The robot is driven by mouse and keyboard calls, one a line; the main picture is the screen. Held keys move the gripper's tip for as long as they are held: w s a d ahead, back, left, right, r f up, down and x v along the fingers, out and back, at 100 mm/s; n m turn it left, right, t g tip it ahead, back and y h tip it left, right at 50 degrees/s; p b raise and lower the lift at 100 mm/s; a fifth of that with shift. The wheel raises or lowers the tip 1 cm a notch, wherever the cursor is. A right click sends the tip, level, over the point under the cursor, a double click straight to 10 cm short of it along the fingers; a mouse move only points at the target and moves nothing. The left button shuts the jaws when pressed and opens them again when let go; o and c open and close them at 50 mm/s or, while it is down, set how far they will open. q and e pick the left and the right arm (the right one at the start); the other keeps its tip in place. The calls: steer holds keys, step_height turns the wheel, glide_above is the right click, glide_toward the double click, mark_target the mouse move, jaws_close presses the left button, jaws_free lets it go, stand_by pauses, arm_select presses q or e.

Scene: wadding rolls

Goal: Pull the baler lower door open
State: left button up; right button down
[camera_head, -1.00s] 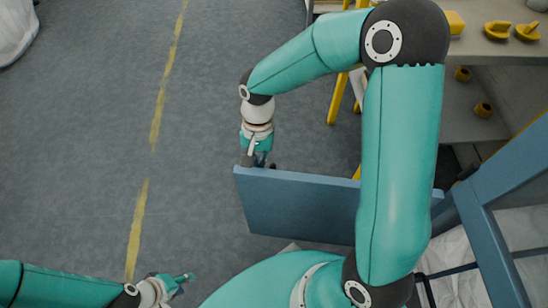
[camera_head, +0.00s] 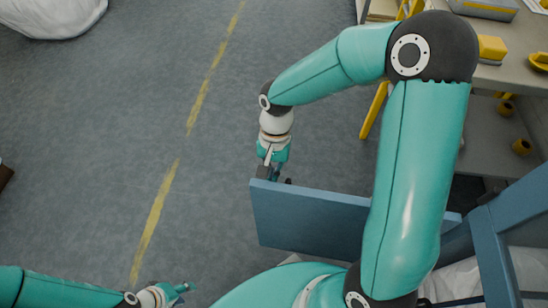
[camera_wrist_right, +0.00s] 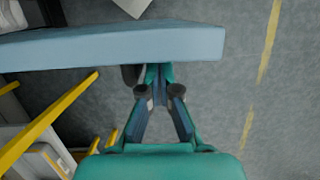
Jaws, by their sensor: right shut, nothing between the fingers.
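The baler's lower door is a blue panel (camera_head: 308,220) that stands swung out from the blue frame at the right in the head view. My right gripper (camera_head: 274,180) is at the panel's free far-left corner, fingers pointing down. In the right wrist view the panel (camera_wrist_right: 110,46) crosses the top, and my right gripper (camera_wrist_right: 160,84) has its fingers shut with nothing between them, close against the panel. Whether they touch it is hard to tell. My left gripper (camera_head: 182,288) is low at the left, away from the door; its jaw state is unclear.
The blue baler frame (camera_head: 490,240) stands at the right with whitish wadding behind it. A shelf (camera_head: 500,75) with yellow items and a yellow leg (camera_head: 374,110) are beyond. A white bag (camera_head: 50,15) lies far left. Grey floor with a yellow line (camera_head: 160,205) is open at left.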

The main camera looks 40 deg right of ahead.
steer(key=v, duration=1.1)
steer(key=shift+w+a+r, duration=0.15)
steer(key=shift+w+a, duration=0.05)
steer(key=shift+w, duration=0.05)
steer(key=x, duration=1.1)
steer(key=shift+s+d+f, duration=0.15)
steer(key=shift+s+f, duration=0.1)
steer(key=shift+f, duration=0.1)
steer(key=shift+w, duration=0.1)
